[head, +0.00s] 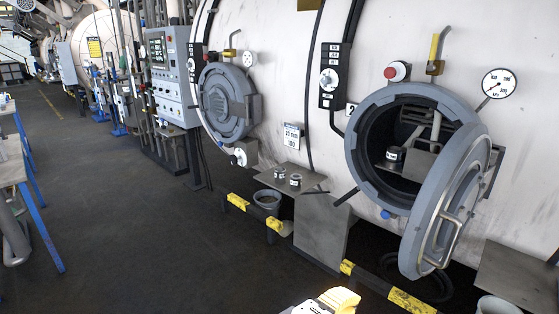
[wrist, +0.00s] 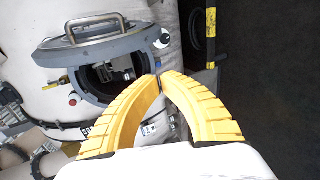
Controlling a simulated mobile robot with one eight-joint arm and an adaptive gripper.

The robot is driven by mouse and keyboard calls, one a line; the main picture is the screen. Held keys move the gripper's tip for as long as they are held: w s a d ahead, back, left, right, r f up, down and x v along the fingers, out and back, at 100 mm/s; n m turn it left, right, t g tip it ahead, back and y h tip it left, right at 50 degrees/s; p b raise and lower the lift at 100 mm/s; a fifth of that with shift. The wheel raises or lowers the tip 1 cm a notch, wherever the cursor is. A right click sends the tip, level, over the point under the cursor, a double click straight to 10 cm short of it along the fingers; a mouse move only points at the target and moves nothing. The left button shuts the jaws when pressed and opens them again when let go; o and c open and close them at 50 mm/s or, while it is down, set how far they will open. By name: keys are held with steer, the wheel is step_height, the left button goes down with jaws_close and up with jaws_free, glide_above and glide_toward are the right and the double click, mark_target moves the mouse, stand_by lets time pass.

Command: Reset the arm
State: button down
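My gripper (wrist: 160,82) has two yellow ribbed fingers that curve in and meet at their tips in the wrist view. It looks shut, with nothing between the fingers. In the head view, part of my yellow gripper (head: 340,300) shows at the bottom edge, low and in front of the machine. It is apart from the machine's open round hatch (head: 358,165), whose door (head: 448,205) is swung out to the right. The hatch also shows beyond the fingers in the wrist view (wrist: 93,85).
A small dark cylinder (head: 396,154) sits inside the hatch. A closed hatch (head: 228,100) is farther left. Two small cylinders stand on a grey shelf (head: 296,170) above a bucket (head: 267,199). A yellow-black rail (head: 410,301) runs low along the machine. The dark floor (head: 150,240) is clear.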

steer(key=s+d+f+m+g+y, duration=0.2)
steer(key=d+m+y, duration=0.4)
steer(key=m+y, duration=0.3)
steer(key=shift+d+m+g, duration=0.3)
steer(key=shift+d+g, duration=0.05)
steer(key=shift+g, duration=0.05)
stand_by(1.6)
